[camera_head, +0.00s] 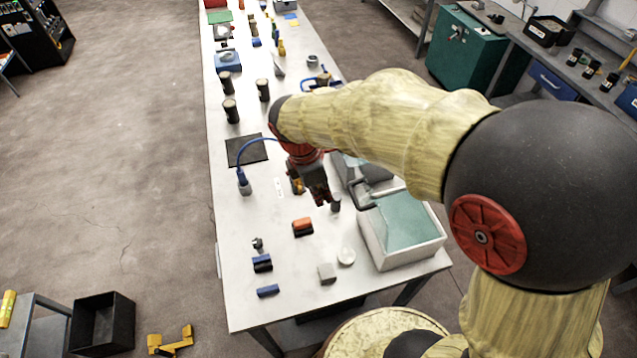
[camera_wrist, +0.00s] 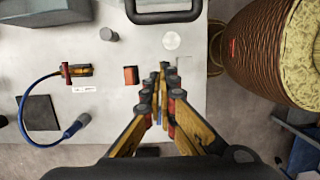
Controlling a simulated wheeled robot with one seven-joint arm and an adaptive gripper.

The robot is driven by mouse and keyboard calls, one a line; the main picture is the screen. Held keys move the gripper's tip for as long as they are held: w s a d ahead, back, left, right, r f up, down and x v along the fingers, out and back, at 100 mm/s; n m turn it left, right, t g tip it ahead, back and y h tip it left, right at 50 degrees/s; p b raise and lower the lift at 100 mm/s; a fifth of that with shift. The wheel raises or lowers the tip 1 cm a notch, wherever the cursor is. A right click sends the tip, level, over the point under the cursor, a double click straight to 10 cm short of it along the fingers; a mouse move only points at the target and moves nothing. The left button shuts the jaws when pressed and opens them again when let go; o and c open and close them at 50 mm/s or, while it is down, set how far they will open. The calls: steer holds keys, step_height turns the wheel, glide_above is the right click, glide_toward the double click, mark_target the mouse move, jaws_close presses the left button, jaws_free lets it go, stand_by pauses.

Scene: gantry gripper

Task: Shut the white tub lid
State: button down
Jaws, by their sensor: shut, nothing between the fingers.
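A white tub (camera_head: 417,258) stands at the near right corner of the long table, with a teal surface inside its rim. I cannot tell whether that surface is the inside or a clear cover. A dark loop handle (camera_head: 372,193) shows at its far left side; it also shows at the top of the wrist view (camera_wrist: 165,17). A grey and teal box-like part (camera_head: 345,172) lies behind it, partly hidden by my arm, so the lid's position is unclear. My gripper (camera_head: 321,198) is shut and empty, above the table left of the handle; its tips (camera_wrist: 163,70) point away from the wrist.
A red block (camera_head: 302,226), blue blocks (camera_head: 268,291), a white disc (camera_head: 346,256) and a grey block (camera_head: 327,273) lie left of the tub. A small dark cylinder (camera_head: 336,204) is near my gripper. A blue cable (camera_head: 258,142) and black mat (camera_head: 246,151) lie farther left.

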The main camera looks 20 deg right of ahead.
steer(key=shift+d+f+p, duration=0.15)
steer(key=shift+d+p, duration=0.15)
steer(key=shift+d, duration=1.7)
steer(key=shift+s, duration=0.1)
